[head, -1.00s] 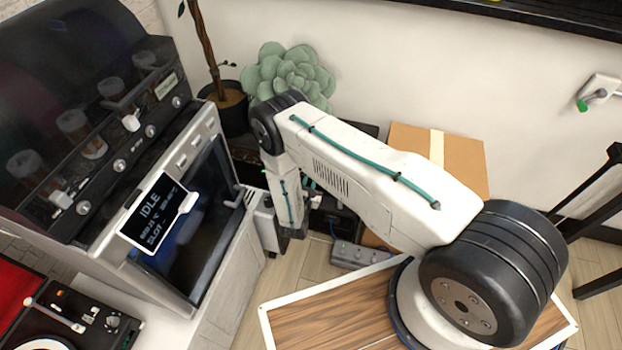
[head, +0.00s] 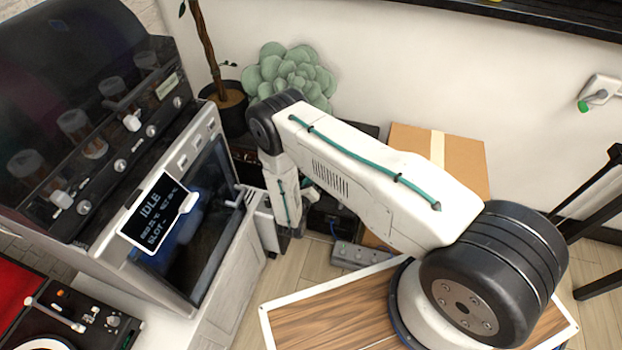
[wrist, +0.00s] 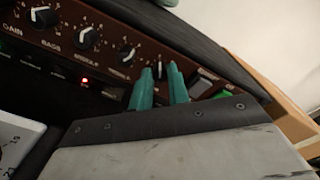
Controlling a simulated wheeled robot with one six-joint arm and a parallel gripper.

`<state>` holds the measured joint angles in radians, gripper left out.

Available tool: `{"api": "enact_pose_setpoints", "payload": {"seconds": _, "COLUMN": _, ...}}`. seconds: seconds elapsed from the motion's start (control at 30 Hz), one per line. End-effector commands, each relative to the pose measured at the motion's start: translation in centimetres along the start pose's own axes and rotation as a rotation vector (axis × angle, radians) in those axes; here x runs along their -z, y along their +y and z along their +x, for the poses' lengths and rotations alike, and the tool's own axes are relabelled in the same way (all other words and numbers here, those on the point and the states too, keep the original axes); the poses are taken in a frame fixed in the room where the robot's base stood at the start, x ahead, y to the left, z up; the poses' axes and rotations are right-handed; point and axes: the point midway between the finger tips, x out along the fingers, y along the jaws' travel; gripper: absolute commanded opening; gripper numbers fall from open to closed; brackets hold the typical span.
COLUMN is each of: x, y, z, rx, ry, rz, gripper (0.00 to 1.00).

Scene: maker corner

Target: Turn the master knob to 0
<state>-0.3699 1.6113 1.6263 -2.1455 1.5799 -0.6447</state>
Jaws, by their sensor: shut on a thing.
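The amplifier shows in the wrist view as a dark red-brown control panel (wrist: 66,48) with a row of black knobs with white pointers. My gripper (wrist: 159,72) has its two teal fingers on either side of the small knob (wrist: 160,69) at the right end of the row, and is shut on it. This looks like the master knob. Its label is hidden behind the fingers, and its exact pointer reading is too small to tell. In the head view the dark amplifier (head: 337,215) is mostly hidden behind my arm, and the fingertips cannot be made out clearly.
The neighbouring knob (wrist: 125,55) sits just left of my fingers. A red lamp (wrist: 85,80) and a green switch (wrist: 222,94) are on the panel. In the head view, a machine with an IDLE screen (head: 157,212), a power strip (head: 358,256) and a cardboard box (head: 447,160) surround the arm.

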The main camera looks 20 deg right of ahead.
Motion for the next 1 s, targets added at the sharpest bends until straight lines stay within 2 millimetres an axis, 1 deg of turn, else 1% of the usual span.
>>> {"api": "enact_pose_setpoints", "payload": {"seconds": 1.0, "x": 0.04, "y": 0.32, "z": -0.11, "rx": 0.028, "ry": 0.026, "rz": -0.963, "gripper": 0.0}}
